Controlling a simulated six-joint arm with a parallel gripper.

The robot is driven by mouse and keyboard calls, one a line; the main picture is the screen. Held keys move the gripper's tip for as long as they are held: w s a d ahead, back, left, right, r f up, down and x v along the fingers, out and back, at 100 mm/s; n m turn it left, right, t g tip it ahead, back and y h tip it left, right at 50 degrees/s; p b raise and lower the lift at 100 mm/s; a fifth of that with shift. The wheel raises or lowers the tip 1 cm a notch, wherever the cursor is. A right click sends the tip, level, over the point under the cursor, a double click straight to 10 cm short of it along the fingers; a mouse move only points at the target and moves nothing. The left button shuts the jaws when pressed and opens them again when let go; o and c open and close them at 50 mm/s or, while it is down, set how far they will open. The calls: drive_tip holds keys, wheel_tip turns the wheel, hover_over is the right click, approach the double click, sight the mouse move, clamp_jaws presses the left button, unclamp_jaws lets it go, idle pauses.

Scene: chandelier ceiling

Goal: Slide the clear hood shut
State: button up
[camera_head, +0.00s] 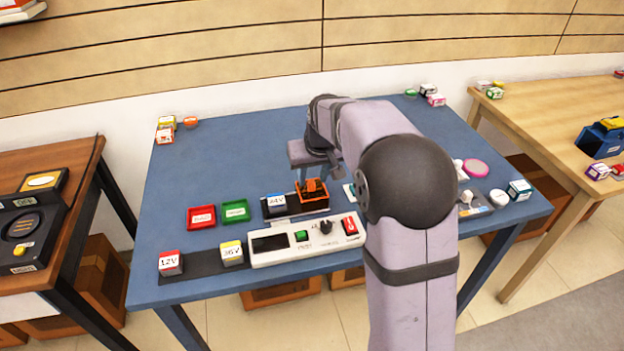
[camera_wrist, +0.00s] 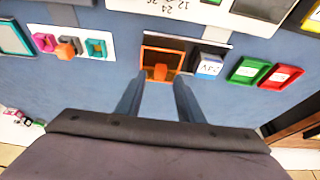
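A dark station (camera_head: 284,211) stands on the blue table behind the white control panel. It holds a block marked 24V (camera_head: 276,202) on its left and an orange-framed bay (camera_head: 312,195) on its right. In the wrist view, the orange-framed bay (camera_wrist: 162,62) has an orange piece inside, and the 24V block (camera_wrist: 208,65) sits beside it. I cannot clearly make out the clear hood or its position. In the head view my arm partly hides the gripper.
The white control panel (camera_head: 305,241) has a screen, green button, knob and red switch. Red (camera_head: 201,217) and green (camera_head: 235,211) trays lie left of the station. 12V (camera_head: 171,263) and 36V (camera_head: 232,253) blocks stand at front left.

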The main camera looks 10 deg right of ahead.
drive_tip(key=shift+x, duration=1.3)
clamp_jaws()
drive_tip(key=a+p, duration=0.1)
drive_tip(key=a, duration=0.9)
unclamp_jaws()
drive_tip(key=shift+a, duration=0.1)
